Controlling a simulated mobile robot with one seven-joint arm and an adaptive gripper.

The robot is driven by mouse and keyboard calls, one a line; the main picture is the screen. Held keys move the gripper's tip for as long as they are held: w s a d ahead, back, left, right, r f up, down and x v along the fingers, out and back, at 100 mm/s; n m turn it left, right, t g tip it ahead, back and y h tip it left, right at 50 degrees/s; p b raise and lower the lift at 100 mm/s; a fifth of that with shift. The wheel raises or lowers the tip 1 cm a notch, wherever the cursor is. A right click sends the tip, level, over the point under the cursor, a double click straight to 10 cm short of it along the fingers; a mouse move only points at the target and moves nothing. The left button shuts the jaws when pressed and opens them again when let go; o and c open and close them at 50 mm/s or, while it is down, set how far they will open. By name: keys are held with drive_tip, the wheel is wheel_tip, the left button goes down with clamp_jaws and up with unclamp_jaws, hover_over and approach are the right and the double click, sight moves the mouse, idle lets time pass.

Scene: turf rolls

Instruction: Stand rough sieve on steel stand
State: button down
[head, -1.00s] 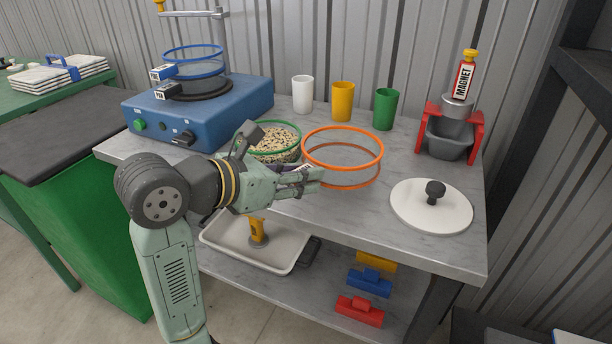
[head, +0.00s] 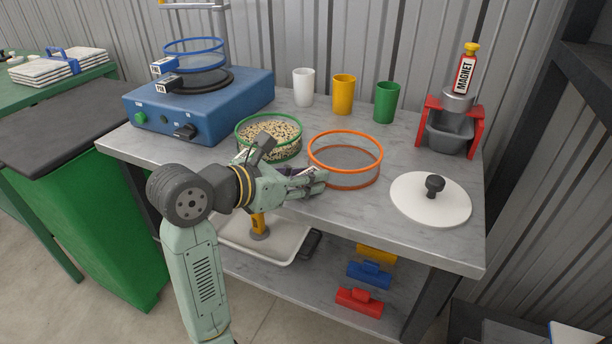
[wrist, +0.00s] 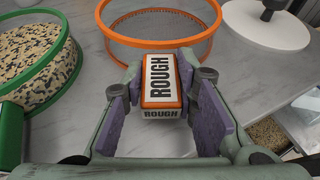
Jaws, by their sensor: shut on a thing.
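The rough sieve (head: 345,160) is an orange ring with a mesh, level, in front of the coloured cups. Its handle block (wrist: 161,82), labelled ROUGH, sits between my fingers in the wrist view. My gripper (head: 314,181) is shut on this block at the sieve's near left. The sieve is at or just above the bench top; I cannot tell if it touches. At the back left, a blue machine (head: 205,103) has a grey metal post (head: 222,40) behind it and holds a blue-ringed sieve (head: 194,53). I cannot tell which part is the steel stand.
A green-rimmed sieve (head: 269,138) full of grain stands close to my gripper's left. A white lid (head: 405,200) lies to the right. White (head: 303,88), yellow (head: 343,94) and green (head: 386,102) cups stand behind. A red-framed magnet holder (head: 475,130) is at the back right.

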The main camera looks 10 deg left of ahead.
drive_tip(key=shift+s+f+b, duration=0.1)
drive_tip(key=shift+f+b, duration=0.45)
drive_tip(key=shift+f, duration=0.05)
drive_tip(key=c, duration=1.3)
unclamp_jaws()
drive_tip(key=shift+f, duration=0.1)
drive_tip(key=shift+d, duration=0.1)
drive_tip(key=shift+r+p, duration=0.45)
drive_tip(key=shift+p, duration=0.1)
drive_tip(key=b+v, duration=0.1)
drive_tip(key=v, duration=1.1)
drive_tip(key=shift+r, duration=0.45)
